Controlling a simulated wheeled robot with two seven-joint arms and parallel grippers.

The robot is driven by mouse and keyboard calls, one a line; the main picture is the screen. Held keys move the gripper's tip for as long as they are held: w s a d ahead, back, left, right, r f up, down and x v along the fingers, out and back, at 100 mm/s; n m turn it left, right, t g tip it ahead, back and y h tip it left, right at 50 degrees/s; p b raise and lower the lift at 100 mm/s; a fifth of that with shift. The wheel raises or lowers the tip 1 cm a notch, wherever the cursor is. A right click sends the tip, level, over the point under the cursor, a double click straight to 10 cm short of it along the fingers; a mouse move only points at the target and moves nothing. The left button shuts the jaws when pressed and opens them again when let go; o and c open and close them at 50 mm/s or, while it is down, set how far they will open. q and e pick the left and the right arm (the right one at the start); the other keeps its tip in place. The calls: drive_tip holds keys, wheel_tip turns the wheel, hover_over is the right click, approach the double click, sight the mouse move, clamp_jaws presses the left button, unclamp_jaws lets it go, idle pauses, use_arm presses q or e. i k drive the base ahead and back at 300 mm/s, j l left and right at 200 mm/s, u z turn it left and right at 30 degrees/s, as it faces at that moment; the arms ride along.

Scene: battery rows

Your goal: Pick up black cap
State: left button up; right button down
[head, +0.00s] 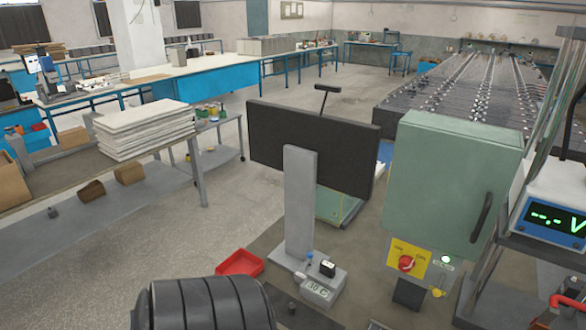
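No item is clearly recognisable as the black cap. A small black object (327,268) sits on the grey base of an upright stand (299,200), right of a small blue-topped piece (309,257). A small dark object (292,308) lies on the bench in front of that base, and I cannot tell what it is. Neither of my grippers is in view.
A red tray (240,262) lies left of the stand. A black monitor (270,140) stands behind it. A green cabinet (450,185) with a red knob (406,263) and a blue meter (545,215) stand at the right. White sheets (145,130) are stacked on the left table.

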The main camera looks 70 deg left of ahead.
sight(292, 308)
drive_tip(key=u, duration=2.1)
drive_tip(key=z, duration=0.3)
drive_tip(key=i+j+z, duration=0.1)
drive_tip(key=j+z, duration=1.15)
drive_tip(key=j, duration=0.25)
